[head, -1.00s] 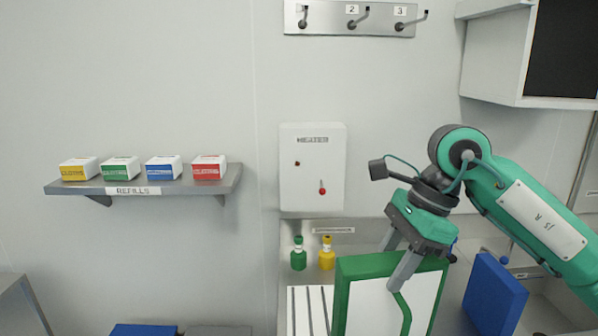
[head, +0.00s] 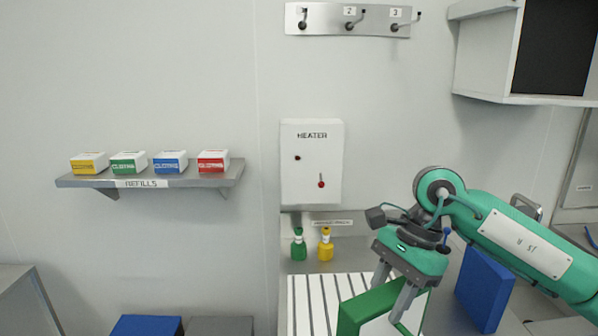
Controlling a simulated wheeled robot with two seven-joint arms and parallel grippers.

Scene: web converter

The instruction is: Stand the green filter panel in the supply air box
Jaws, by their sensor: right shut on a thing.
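The green filter panel (head: 366,308) has a green frame and a white face. It stands tilted at the bottom of the head view, and its lower part is cut off by the picture edge. My right gripper (head: 389,300) is shut on the panel's top edge, with one finger in front of it and the other behind. I cannot make out the supply air box in this view. My left gripper is out of view.
A white slotted rack (head: 312,300) lies just left of the panel. A blue panel (head: 485,288) stands to its right. Green (head: 298,246) and yellow (head: 325,247) bottles stand behind, under the heater box (head: 312,160). A refill shelf (head: 150,180) hangs at left.

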